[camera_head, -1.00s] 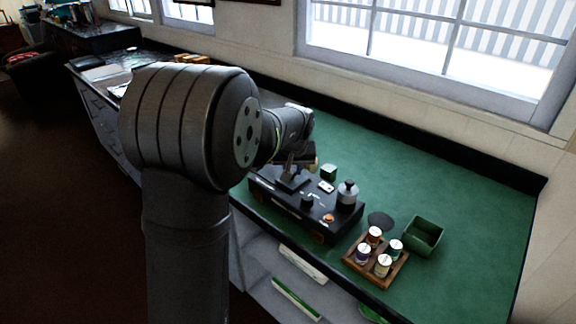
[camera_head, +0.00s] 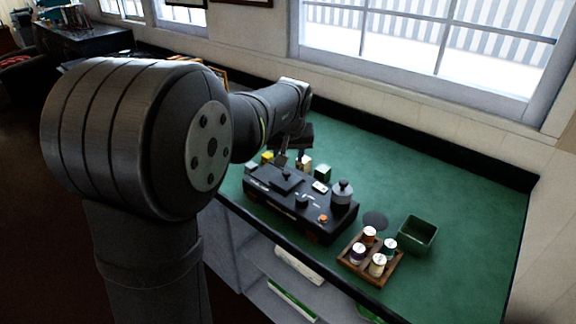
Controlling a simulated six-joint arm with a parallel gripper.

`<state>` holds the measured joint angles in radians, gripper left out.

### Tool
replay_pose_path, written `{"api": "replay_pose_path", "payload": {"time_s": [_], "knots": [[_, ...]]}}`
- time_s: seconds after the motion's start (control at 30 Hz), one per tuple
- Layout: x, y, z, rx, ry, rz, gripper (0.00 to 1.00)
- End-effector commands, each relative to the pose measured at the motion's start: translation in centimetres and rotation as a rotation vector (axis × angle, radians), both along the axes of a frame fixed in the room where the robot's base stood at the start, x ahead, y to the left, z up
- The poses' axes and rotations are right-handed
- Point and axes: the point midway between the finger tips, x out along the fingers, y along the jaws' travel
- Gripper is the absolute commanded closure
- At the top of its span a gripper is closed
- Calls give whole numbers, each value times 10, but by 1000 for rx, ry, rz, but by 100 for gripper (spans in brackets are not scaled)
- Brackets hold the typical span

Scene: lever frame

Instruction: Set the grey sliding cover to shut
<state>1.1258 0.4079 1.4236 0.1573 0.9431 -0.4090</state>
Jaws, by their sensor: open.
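The lever frame is a long black box (camera_head: 313,222) on the green counter. A dark plate with a small raised knob (camera_head: 286,180), which looks like the sliding cover, lies on its top toward the left end. It is too small and dark to tell how far along its track it is. My gripper (camera_head: 291,157) is open and empty, pointing down above and just behind the plate, apart from it as far as I can tell. Its fingertips are small and dark here.
The box also carries a grey knobbed weight (camera_head: 342,193), an orange button (camera_head: 323,219) and a white switch (camera_head: 320,187). A wooden tray of jars (camera_head: 350,270) and a green bin (camera_head: 417,235) stand right.

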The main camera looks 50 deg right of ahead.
Motion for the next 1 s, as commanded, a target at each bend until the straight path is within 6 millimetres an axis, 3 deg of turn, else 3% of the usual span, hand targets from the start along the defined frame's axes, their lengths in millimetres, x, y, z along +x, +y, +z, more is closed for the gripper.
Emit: {"api": "replay_pose_path", "payload": {"time_s": [0.2,0.4,0.6,1.0], "knots": [[-15,14,50,-3,-2,-1,55],[-23,23,78,0,0,-1,55],[-26,26,87,2,1,-1,55],[-25,25,83,3,1,0,55]]}}
